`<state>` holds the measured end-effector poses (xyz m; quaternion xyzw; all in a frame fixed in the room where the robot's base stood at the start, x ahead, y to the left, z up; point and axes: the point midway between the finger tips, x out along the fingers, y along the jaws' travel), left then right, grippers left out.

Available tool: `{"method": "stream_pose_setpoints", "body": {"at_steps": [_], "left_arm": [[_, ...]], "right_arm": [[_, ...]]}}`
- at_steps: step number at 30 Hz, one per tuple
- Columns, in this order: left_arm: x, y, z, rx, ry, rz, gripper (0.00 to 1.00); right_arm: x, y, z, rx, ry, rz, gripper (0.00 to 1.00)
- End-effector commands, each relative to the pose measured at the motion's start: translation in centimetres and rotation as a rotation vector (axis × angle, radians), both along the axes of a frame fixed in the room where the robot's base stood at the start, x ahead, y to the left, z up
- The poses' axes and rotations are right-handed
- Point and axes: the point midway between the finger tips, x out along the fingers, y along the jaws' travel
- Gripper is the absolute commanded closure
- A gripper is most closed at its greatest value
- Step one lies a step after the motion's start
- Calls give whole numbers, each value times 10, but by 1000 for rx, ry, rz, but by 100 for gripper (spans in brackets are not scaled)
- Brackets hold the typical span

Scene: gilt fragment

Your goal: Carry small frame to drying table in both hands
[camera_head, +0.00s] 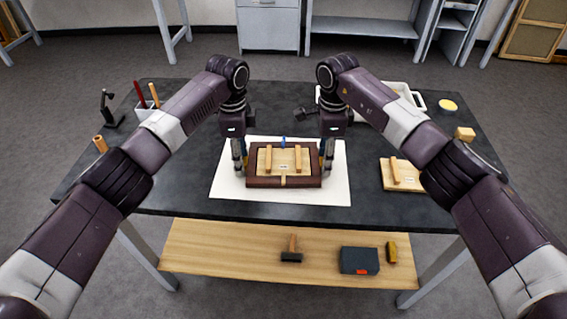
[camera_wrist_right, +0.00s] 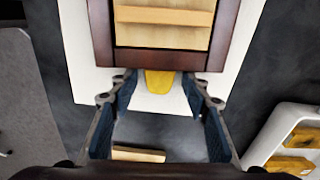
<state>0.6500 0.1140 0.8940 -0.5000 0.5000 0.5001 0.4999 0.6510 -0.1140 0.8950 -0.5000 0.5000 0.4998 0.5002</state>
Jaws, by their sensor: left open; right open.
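The small frame (camera_head: 250,180) is dark red-brown and lies flat on a white sheet (camera_head: 230,191) at the middle of the dark table. A light panel with two wooden bars sits inside it. My left gripper (camera_head: 239,160) points down at the frame's left side and is open. My right gripper (camera_head: 326,158) points down at its right side. In the right wrist view, the right gripper (camera_wrist_right: 160,85) is open, with a yellow tab (camera_wrist_right: 160,82) at the frame's edge (camera_wrist_right: 150,60) between its fingertips. I cannot tell which piece of furniture is the drying table.
A small panel with a wooden bar (camera_head: 397,171) lies at the right. A white tray (camera_head: 418,100), a yellow dish (camera_head: 448,105) and a block (camera_head: 465,134) are farther back. A pen holder (camera_head: 146,110) stands back left. A wooden lower shelf (camera_head: 220,258) holds tools. Grey furniture (camera_head: 268,25) stands behind.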

Motion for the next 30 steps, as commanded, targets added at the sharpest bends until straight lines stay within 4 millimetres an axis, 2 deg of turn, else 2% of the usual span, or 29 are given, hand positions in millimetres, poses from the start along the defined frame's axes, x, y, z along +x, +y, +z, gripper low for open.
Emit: {"method": "stream_pose_setpoints", "body": {"at_steps": [2, 13, 23, 30], "left_arm": [[0, 0, 0, 0, 0, 0, 59], [0, 0, 0, 0, 0, 0, 100], [0, 0, 2, -1, -1, -1, 100], [0, 0, 15, -1, -1, -1, 100]], "right_arm": [[0, 0, 0, 0, 0, 0, 59], [0, 0, 0, 0, 0, 0, 100], [0, 0, 2, 0, -1, 1, 100], [0, 0, 15, 1, -1, 1, 100]]}}
